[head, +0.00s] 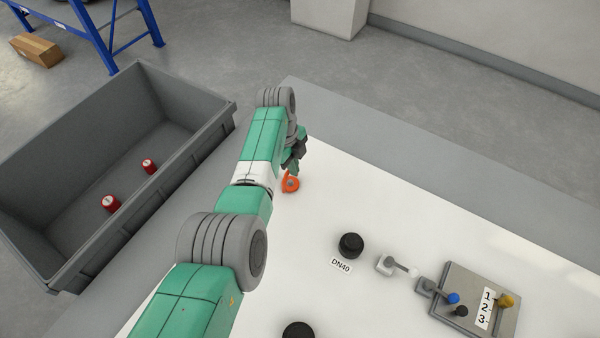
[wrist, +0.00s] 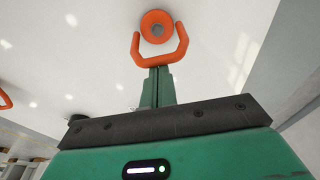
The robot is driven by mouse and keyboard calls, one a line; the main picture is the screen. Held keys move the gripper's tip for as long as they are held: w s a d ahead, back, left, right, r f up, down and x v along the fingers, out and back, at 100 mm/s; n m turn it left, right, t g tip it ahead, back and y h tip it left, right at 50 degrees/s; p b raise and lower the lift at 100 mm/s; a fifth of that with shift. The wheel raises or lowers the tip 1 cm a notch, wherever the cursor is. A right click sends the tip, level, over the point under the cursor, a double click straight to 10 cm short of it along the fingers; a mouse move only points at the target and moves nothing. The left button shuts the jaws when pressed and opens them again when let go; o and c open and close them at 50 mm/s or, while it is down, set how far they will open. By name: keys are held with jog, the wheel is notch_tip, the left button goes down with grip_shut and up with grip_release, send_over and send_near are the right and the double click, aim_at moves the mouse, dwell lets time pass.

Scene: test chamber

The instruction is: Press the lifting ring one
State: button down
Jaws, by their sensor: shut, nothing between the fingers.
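An orange lifting ring (head: 291,184) stands on the white table top, near its far left part. In the wrist view the lifting ring (wrist: 160,42) shows as a round orange base with a grey centre and an angular orange loop. My gripper (head: 293,172) is right by the ring in the head view. In the wrist view my gripper (wrist: 157,80) has its green fingers together, with the tips at the loop's near bar. Nothing is between the fingers. I cannot tell whether the tips touch the ring.
Another orange part (wrist: 5,98) shows at the left edge of the wrist view. A black knob (head: 350,245) labelled DN40, a lever (head: 395,264) and a grey numbered panel (head: 475,300) stand at the right. A grey bin (head: 75,215) with two red cans is at the left.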

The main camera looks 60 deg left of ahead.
jog(key=shift+s+a+b, duration=0.15)
jog(key=shift+a+b, duration=0.15)
jog(key=shift+a, duration=0.15)
dwell(0.5)
jog(key=shift+s+a+r, duration=0.1)
jog(key=shift+r, duration=0.4)
jog(key=s+a+r+p, duration=0.1)
jog(key=a+r+p, duration=0.2)
jog(key=r, duration=0.4)
jog(key=shift+s+a+r, duration=0.35)
jog(key=shift+s+a, duration=0.05)
jog(key=shift+a, duration=0.15)
